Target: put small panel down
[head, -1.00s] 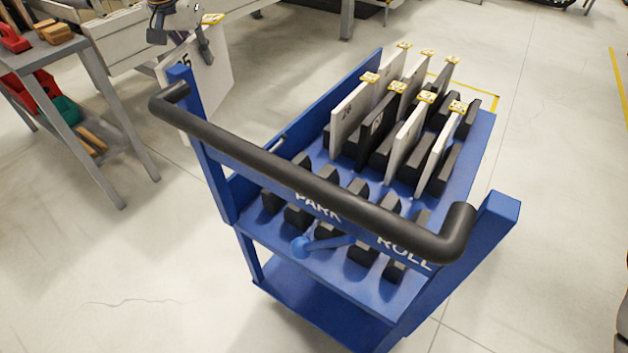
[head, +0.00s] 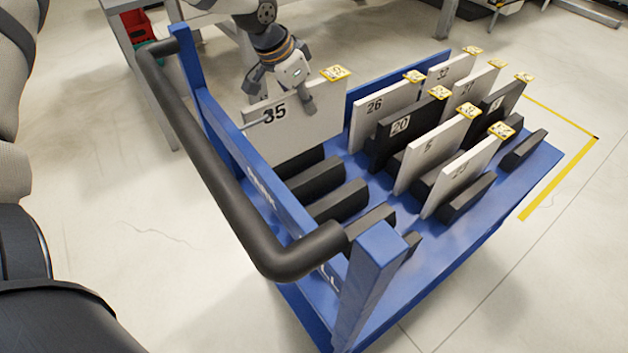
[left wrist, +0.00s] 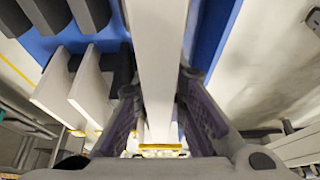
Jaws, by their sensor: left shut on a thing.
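The small white panel marked 35 (head: 318,122) stands upright at the cart's handle end in the head view. My left gripper (head: 290,95) is shut on its upper edge from above. In the left wrist view the panel (left wrist: 158,70) runs between the two fingers of my left gripper (left wrist: 160,125). Its lower edge is near the black slot blocks at the left of the blue cart (head: 350,290); I cannot tell whether it is seated between them. My right gripper is not in view.
Several white and black panels with yellow tags, such as panel 26 (head: 385,108) and panel 20 (head: 402,130), stand in the slots to the right. Empty black blocks (head: 340,200) lie in front of panel 35. The black handle (head: 215,180) borders the cart's near left side.

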